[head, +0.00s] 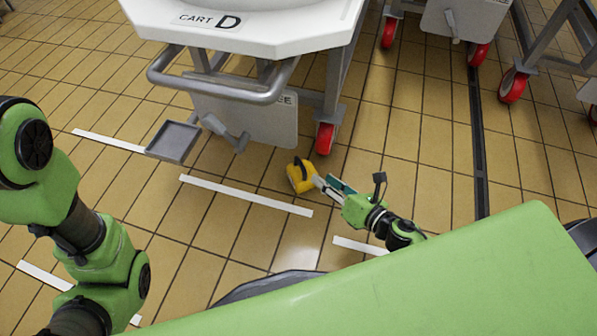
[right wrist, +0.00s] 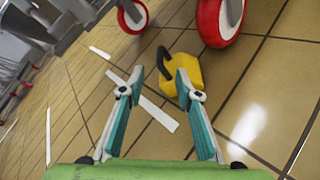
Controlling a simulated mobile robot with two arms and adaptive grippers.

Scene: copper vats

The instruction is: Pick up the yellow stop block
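The yellow stop block (head: 301,178) sits on the tiled floor in the head view, just in front of the red wheel of cart D. It has a dark handle. My right gripper (head: 322,184) reaches down to the right of the block. In the right wrist view, my right gripper (right wrist: 160,80) is open with nothing between its fingers. The block (right wrist: 188,66) is just beyond the fingertips, behind the right finger, which hides part of it. I cannot tell whether that finger touches it. My left arm shows in the head view, but its gripper is out of view.
Cart D (head: 240,20) stands above and behind the block, with a bar handle (head: 220,88) and a red wheel (head: 325,138) close to the block. A small grey tray (head: 173,141) is at its left. White strips (head: 245,195) mark the floor.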

